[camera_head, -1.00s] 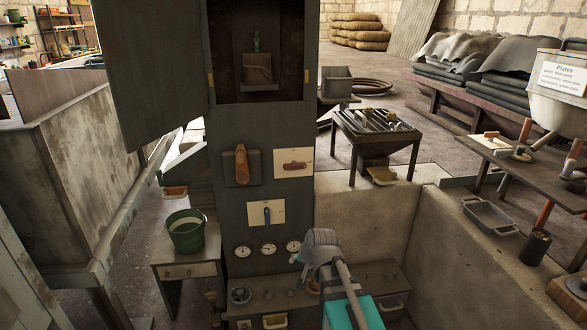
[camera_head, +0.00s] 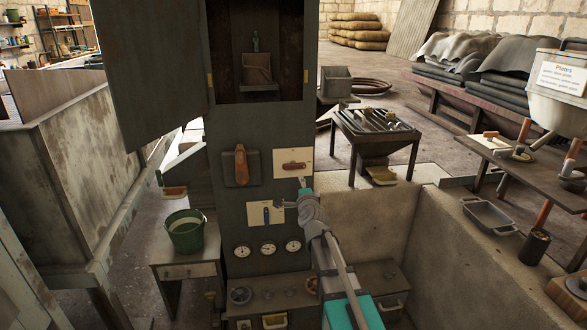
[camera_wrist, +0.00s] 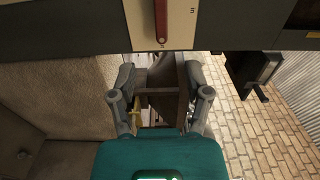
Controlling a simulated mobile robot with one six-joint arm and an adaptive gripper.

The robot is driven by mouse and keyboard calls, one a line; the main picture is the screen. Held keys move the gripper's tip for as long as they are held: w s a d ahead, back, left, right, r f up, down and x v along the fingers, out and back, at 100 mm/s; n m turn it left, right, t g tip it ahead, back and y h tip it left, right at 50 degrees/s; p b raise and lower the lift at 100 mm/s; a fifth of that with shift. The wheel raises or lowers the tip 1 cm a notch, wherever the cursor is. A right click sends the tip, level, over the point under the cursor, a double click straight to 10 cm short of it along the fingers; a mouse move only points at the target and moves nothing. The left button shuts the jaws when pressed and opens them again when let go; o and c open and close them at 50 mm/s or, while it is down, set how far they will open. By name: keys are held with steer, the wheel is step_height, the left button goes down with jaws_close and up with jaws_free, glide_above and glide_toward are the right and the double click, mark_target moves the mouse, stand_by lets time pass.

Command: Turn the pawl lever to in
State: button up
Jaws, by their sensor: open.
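The red lever (camera_head: 294,166) lies roughly level on a cream plate (camera_head: 281,155) on the dark cabinet front. In the wrist view the red lever (camera_wrist: 161,22) stands upright in the picture at the top edge, its upper end cut off. The word "in" reads sideways on the cream plate (camera_wrist: 181,28), to the right of the lever. My gripper (camera_wrist: 160,88) is open and empty, its two fingers apart below the lever in that view and not touching it. In the head view my gripper (camera_head: 304,190) is just below and right of the red lever's plate.
A brown handle (camera_head: 241,163) is to the left. Gauges (camera_head: 267,248) sit lower down. An open cabinet door (camera_head: 152,70) hangs at the upper left.

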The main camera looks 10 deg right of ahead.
mark_target(295, 167)
stand_by(0.4)
steer(key=w, duration=1.4)
steer(key=shift+s, duration=0.1)
jaws_close()
